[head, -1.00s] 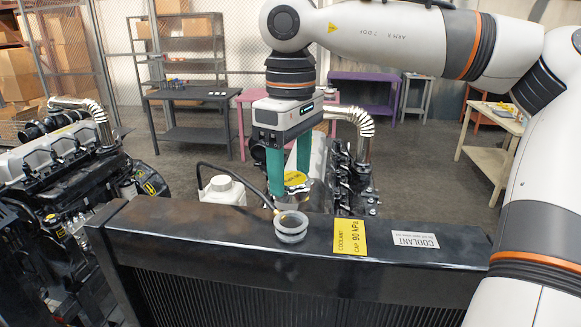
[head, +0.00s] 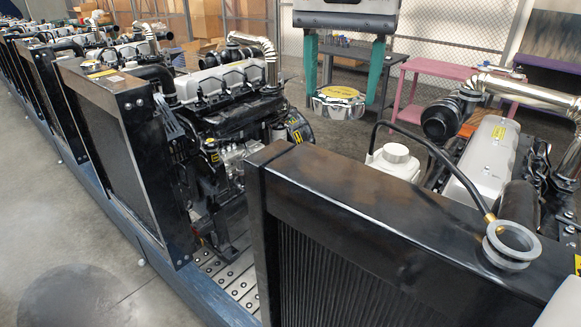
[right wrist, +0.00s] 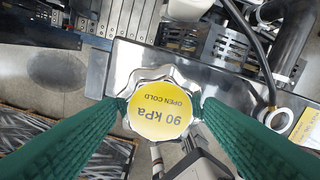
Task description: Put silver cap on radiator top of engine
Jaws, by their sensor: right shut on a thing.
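The silver cap (head: 340,104) has a scalloped rim and a yellow label on top. My right gripper (head: 342,94) is shut on it, a green finger on each side. In the right wrist view the cap (right wrist: 160,108) sits between the fingertips, its label reading "90 kPa, open cold". The open grey filler neck (head: 511,245) stands on the black radiator top (head: 370,213) at the right. The neck (right wrist: 278,118) also shows right of the cap in the right wrist view. The cap is held in the air, apart from the neck. My left gripper is out of view.
A thin black hose (head: 432,150) arches to the neck's side. A white coolant tank (head: 394,160) and the engine (head: 490,155) stand behind the radiator. Another engine (head: 225,95) with its radiator (head: 110,135) stands to the left.

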